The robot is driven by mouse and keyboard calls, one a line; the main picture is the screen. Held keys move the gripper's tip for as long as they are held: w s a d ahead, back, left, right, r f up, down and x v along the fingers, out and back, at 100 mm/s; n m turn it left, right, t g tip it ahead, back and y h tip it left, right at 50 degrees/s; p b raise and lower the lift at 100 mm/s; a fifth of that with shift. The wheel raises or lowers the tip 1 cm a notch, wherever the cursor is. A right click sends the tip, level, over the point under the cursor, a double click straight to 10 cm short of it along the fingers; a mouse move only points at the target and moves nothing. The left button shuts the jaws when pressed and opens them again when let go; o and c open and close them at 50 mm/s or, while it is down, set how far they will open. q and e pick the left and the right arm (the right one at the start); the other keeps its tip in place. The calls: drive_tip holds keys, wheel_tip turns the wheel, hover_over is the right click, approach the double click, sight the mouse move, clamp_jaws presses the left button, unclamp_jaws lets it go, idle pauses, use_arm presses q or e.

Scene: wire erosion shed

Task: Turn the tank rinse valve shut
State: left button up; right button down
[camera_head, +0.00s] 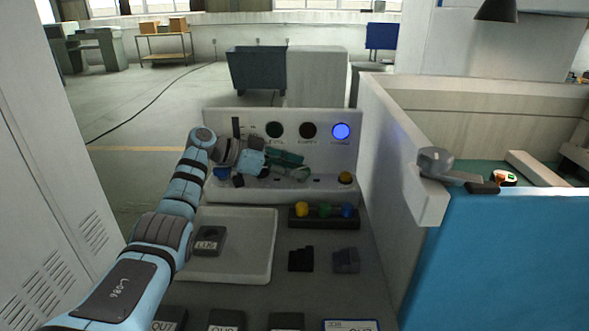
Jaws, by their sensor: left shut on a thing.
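A valve (437,160) with a round grey body sits on the near left corner of the blue-fronted tank. Its lever, with a black grip, points right along the tank edge. My left gripper (300,172) is well to the left of the valve, in front of the pale control panel (343,152). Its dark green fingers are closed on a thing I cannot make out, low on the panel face. My right gripper is not in view.
The panel has a lit blue lamp (341,131) and two dark round ones. A pale tray (260,224) holds a grey block (209,240). A rack (301,220) carries yellow, green and blue caps. The tank's pale wall (385,140) rises between panel and tank.

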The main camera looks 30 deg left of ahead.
use_arm(q)
drive_tip(key=shift+f, duration=0.15)
drive_tip(key=o, duration=1.1)
drive_tip(key=shift+s+a+r, duration=0.2)
drive_tip(key=shift+a+r, duration=0.1)
drive_tip(key=v, duration=0.7)
drive_tip(key=shift+s, duration=0.1)
